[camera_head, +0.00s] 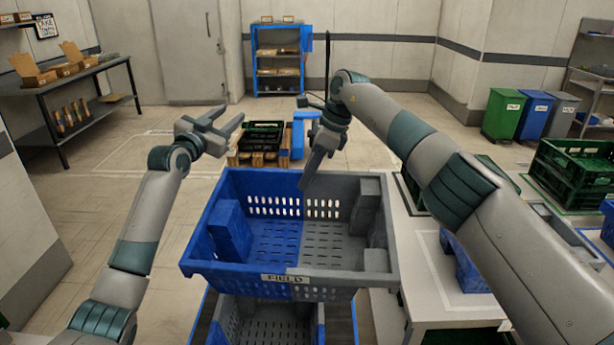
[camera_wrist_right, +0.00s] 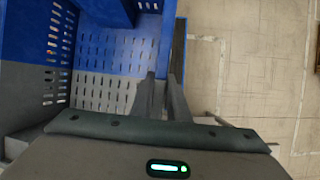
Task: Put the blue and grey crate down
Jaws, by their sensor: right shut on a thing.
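The blue and grey crate (camera_head: 335,280), with a label reading FIELD on its near wall, is upright in the middle of the head view. Its left half is blue and its right half grey. My right gripper (camera_head: 309,178) is shut on its far rim; the wrist view shows the fingers (camera_wrist_right: 164,92) either side of the wall. My left gripper (camera_head: 228,121) is open and empty, beyond the crate's far left corner and apart from it. A similar crate (camera_head: 262,328) is directly below; I cannot tell whether the two touch.
A white-topped table (camera_head: 445,300) stands right of the crate, with blue and green crates on or beside it. A low stack with a dark crate (camera_head: 262,137) stands on the floor beyond. The floor on the left (camera_head: 80,220) is clear.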

